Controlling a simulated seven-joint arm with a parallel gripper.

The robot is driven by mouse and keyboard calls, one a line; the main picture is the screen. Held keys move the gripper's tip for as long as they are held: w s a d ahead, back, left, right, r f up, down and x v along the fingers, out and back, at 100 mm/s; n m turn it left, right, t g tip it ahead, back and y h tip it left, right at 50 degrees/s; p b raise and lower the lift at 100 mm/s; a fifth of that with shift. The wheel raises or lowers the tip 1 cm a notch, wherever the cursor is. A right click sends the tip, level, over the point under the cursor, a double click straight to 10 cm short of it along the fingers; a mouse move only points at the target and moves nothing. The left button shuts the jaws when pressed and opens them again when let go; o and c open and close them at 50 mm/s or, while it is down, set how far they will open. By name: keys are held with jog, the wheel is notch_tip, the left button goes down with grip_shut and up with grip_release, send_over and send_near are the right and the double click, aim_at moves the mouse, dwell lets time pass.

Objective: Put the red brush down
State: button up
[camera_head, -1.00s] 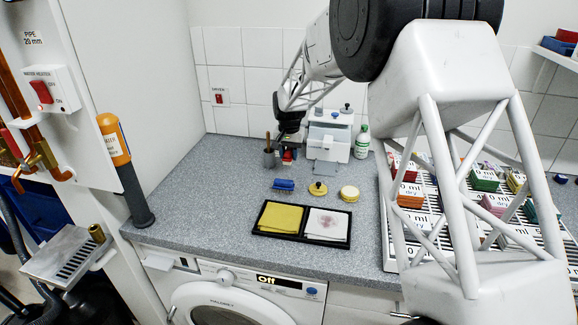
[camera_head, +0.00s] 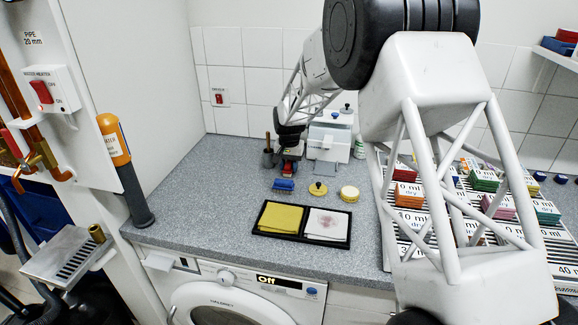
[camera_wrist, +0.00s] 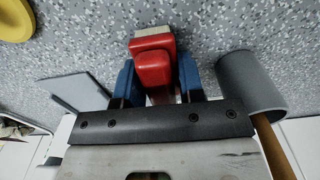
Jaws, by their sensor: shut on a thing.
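My gripper (camera_wrist: 158,82) has its two blue fingers closed on the sides of the red brush (camera_wrist: 152,66), between them in the wrist view. A pale strip shows at the brush's far end. The speckled grey counter (camera_wrist: 215,25) is beneath; I cannot tell whether the brush touches it. In the head view my gripper (camera_head: 289,164) is low over the back of the counter, left of a white machine (camera_head: 328,142); the brush is small and mostly hidden there.
A grey cup (camera_wrist: 250,82) with a wooden handle stands close beside my gripper. A flat grey plate (camera_wrist: 75,92) is on its other side.

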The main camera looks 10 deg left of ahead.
jog(key=shift+f, duration=0.15)
jog(key=o, duration=1)
jog(key=shift+c, duration=0.2)
notch_tip(320, 180, up, 12)
jog(key=shift+r, duration=0.2)
dwell(0.7)
